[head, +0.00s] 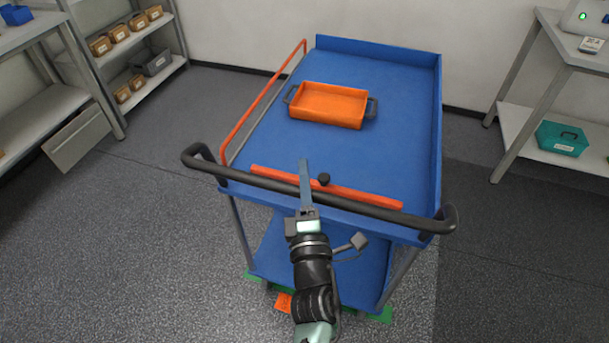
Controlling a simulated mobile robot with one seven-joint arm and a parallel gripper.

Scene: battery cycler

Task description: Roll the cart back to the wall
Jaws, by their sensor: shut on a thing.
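The blue cart (385,90) stands in front of me with its far end toward the wall (480,50). Its dark handle bar (400,215) runs across the near end. My gripper (305,183) is shut on this handle, near the middle of the bar. The gripper hides a small part of the bar. An orange tray (328,103) with dark side handles sits on the cart's top deck. The cart's lower blue shelf (345,280) shows below, partly behind my arm.
Shelves with brown bins (100,45) stand at the left. A grey bench (535,100) with a teal box (562,138) on its lower shelf stands at the right. Bare floor lies on both sides of the cart.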

